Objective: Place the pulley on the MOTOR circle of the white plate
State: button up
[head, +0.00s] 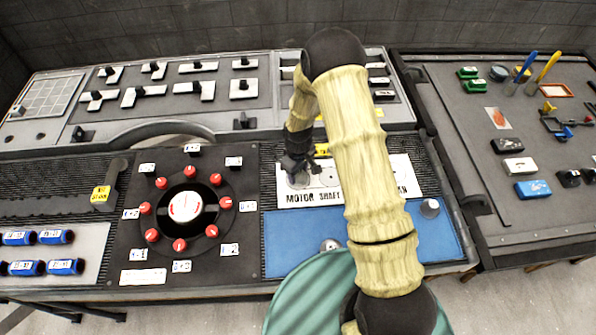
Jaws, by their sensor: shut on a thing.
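The white plate (404,172) lies on the bench with circles and printed words along its front edge. MOTOR and SHAFT are readable, and my arm hides the middle of the last word's area. My gripper (297,168) points down over the plate's left end, above the word MOTOR. It is shut on a small grey thing, seemingly the pulley (298,181), at the MOTOR circle. The circle is mostly hidden, and I cannot tell whether the pulley touches the plate.
A blue mat (290,240) in front of the plate bears silver round parts (430,207) and (330,245). A black panel with a dial (187,205) and red knobs is at left. A grey board (470,150) with small parts and tools is at right.

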jog(key=shift+f, duration=0.2)
jog(key=o, duration=1)
jog(key=shift+o, duration=0.2)
jog(key=shift+r, duration=0.1)
notch_tip(320, 180, up, 12)
jog(key=b, duration=0.3)
jog(key=shift+r, duration=0.1)
